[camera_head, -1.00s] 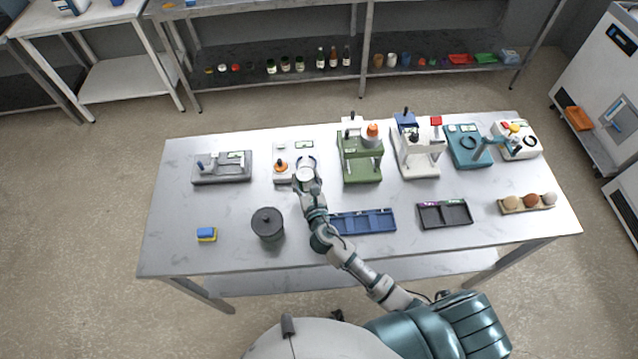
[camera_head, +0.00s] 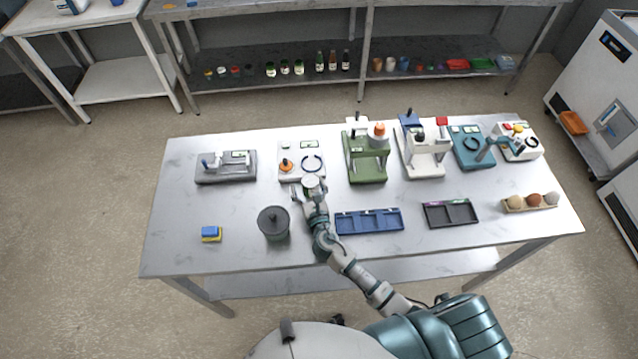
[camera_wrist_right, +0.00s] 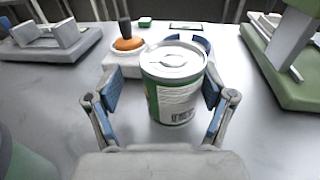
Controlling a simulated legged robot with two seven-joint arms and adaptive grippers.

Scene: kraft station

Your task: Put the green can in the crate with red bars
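The green can (camera_wrist_right: 175,85) has a pale metal lid, a green side and a white label. In the right wrist view it stands upright between the two fingers of my right gripper (camera_wrist_right: 162,92). The right pad is at the can's edge, and a gap shows at the left pad, so the fingers look open around it. In the head view my right gripper (camera_head: 310,190) is at the front of the white station with the orange knob (camera_head: 287,164), with the can's lid (camera_head: 313,183) at its tips. My left gripper is not in view. I cannot make out a crate with red bars.
The green press (camera_head: 366,172) stands right of the can. A grey fixture (camera_head: 226,178) stands left. The table's left front is mostly clear.

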